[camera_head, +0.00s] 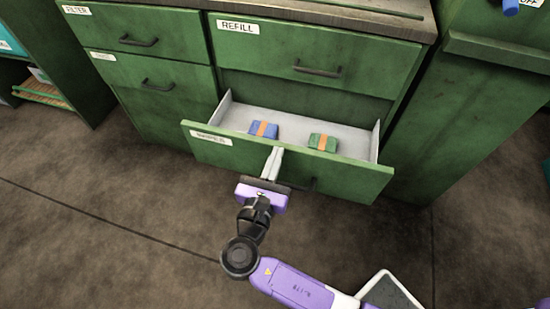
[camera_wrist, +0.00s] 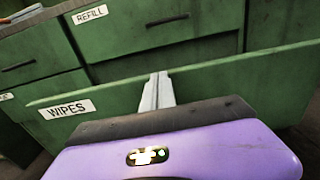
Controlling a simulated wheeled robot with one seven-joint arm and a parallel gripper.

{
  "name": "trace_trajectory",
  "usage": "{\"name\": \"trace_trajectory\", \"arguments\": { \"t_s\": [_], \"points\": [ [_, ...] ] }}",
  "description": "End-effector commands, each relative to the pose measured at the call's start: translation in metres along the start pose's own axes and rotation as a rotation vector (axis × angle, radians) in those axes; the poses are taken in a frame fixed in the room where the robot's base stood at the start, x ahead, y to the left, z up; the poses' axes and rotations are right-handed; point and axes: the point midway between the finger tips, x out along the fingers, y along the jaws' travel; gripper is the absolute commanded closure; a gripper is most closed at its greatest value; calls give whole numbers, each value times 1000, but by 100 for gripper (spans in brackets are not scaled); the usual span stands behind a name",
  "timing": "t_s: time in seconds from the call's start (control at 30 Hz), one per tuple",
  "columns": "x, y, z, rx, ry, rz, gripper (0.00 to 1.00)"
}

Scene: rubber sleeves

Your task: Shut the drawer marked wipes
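The drawer marked wipes (camera_head: 340,174) is pulled out of the green cabinet, below the drawer marked refill. Its label reads WIPES in the wrist view (camera_wrist: 66,109). Inside it lie a blue packet (camera_head: 264,130) and a green packet (camera_head: 322,142), each with an orange band. My gripper (camera_head: 274,153) is at the drawer's front panel, near the middle of its upper edge and left of the dark handle (camera_head: 300,185). Its fingers are together with nothing seen between them; they also show in the wrist view (camera_wrist: 158,82). I cannot tell whether they touch the panel.
The refill drawer (camera_head: 315,52) above and the filter drawer (camera_head: 140,33) at upper left are shut. A green cabinet (camera_head: 480,110) stands to the right. Open shelving (camera_head: 40,90) stands at far left. The floor (camera_head: 110,200) in front is clear.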

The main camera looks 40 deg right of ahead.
Motion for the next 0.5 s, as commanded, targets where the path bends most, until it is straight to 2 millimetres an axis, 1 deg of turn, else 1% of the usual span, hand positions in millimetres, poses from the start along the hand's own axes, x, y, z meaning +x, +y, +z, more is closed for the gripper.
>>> {"name": "trace_trajectory", "arguments": {
  "t_s": [0.03,0.17,0.27,0.5],
  "points": [
    [7,-1,3,0,1,-4,100],
    [30,-2,5,-2,1,-7,100],
    [54,-2,5,-2,1,-8,100],
    [116,-2,3,0,1,-8,100]
  ]
}}
